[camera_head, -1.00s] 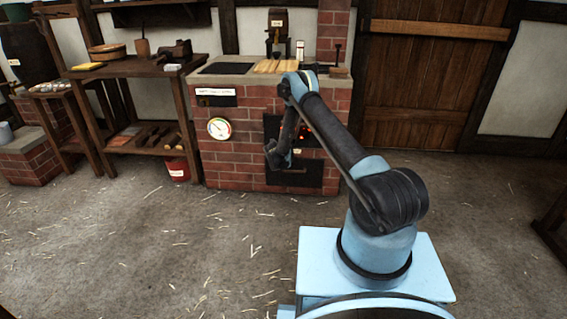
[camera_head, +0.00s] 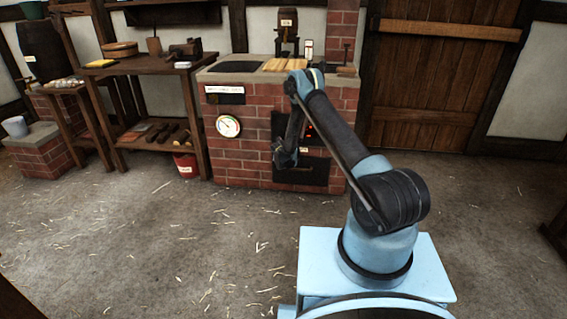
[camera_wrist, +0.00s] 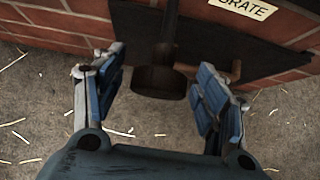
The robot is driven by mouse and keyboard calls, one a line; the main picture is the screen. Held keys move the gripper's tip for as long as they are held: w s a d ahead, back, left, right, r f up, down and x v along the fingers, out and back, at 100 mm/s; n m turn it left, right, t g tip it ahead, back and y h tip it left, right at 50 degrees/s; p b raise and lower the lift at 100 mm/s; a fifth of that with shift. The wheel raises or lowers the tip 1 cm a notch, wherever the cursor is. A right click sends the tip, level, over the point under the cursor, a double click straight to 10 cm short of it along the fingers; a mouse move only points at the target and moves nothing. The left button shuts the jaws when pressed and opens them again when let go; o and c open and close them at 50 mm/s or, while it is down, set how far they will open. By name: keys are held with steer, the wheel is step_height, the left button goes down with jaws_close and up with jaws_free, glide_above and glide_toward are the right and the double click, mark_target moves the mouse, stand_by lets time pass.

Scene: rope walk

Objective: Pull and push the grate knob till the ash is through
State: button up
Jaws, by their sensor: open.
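The grate knob (camera_wrist: 160,80) is a dark round knob on the end of a dark rod, below a cream label reading GRATE (camera_wrist: 247,8) in the wrist view. My gripper (camera_wrist: 160,72) is open, one blue-padded finger on each side of the knob, with gaps to both. In the head view my gripper (camera_head: 285,156) is in front of the brick stove (camera_head: 240,158), by its dark front openings. Red embers glow in the stove's firebox (camera_head: 309,131). The arm hides part of the front, and the knob cannot be made out there. I cannot see any ash.
A round gauge (camera_head: 228,126) is on the stove front. A red bucket (camera_head: 186,168) stands left of the stove, by a wooden workbench (camera_head: 150,70) with tools. A wooden door (camera_head: 430,75) is at the right. The straw-strewn floor (camera_head: 180,240) in front is open.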

steer(key=v, duration=1.1)
steer(key=shift+s+r, duration=0.15)
steer(key=shift+s, duration=0.1)
steer(key=shift+s+a, duration=0.1)
steer(key=v, duration=0.5)
steer(key=x, duration=1.7)
steer(key=shift+c, duration=0.2)
